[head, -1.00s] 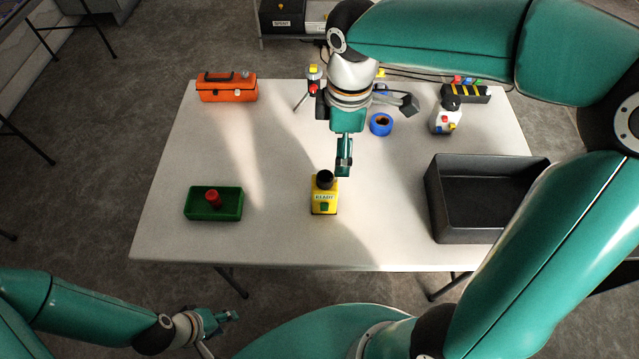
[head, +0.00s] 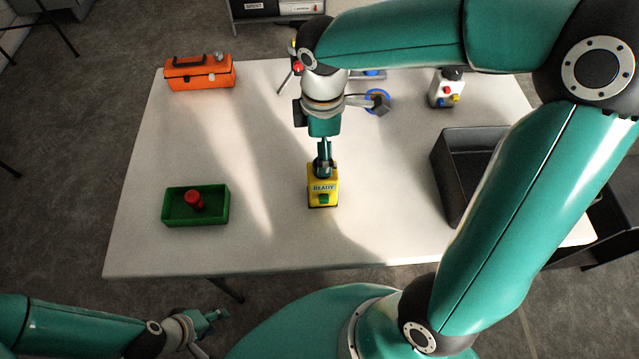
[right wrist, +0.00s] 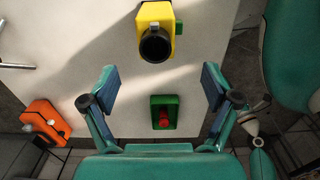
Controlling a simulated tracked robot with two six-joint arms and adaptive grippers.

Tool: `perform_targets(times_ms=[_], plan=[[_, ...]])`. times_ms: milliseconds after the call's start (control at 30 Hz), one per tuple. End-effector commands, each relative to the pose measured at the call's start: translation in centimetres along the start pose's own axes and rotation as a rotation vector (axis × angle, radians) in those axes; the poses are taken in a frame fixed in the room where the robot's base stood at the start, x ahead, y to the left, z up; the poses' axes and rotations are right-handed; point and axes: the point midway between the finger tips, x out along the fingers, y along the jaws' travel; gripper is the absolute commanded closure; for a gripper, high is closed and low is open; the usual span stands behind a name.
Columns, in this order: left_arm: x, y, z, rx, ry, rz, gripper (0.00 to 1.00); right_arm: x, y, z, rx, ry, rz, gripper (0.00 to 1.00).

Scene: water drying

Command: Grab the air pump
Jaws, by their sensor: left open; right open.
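A yellow box marked READY (head: 323,188), which looks like the air pump, stands upright on the white table. Its green button faces me. In the right wrist view the yellow box (right wrist: 168,14) shows a round black top, beyond and between the spread fingers. My right gripper (head: 324,158) points down just behind and above the box in the head view and partly hides its top. In the right wrist view my right gripper (right wrist: 157,88) is open and empty. I cannot tell whether it touches the box. My left gripper (head: 217,316) is open and empty, low in front of the table.
A green tray (head: 222,190) with a red knob-like piece (head: 194,201) lies left. An orange toolbox (head: 200,77) is at the back left. A blue tape ring (head: 386,98) and white bottle-like device (head: 440,93) are behind. A dark bin (head: 445,165) stands right, partly behind my arm.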

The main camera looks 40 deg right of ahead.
Motion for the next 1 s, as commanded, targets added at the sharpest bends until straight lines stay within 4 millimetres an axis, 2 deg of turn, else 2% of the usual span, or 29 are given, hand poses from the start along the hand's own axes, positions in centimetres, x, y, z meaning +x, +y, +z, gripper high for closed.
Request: perform_targets(times_ms=[33,200,467,800,1000], plan=[[0.1,0.0,0.0,0.0,0.0,0.0,0.57,1.3,-0.1,0.1,0.002,-0.004,-0.005,0.12],[0.3,-0.1,0.0,0.0,0.0,0.0,0.57,4.2,0.0,0.2,0.005,-0.002,-0.004,0.12],[0.3,-0.1,0.0,0.0,0.0,0.0,0.57,5.8,0.1,0.2,0.006,0.0,-0.002,0.12],[0.1,0.0,0.0,0.0,0.0,0.0,0.57,10.1,0.6,0.3,0.005,-0.001,-0.004,0.12],[0.1,0.0,0.0,0.0,0.0,0.0,0.57,10.6,0.7,0.3,0.006,0.001,0.0,0.12]])
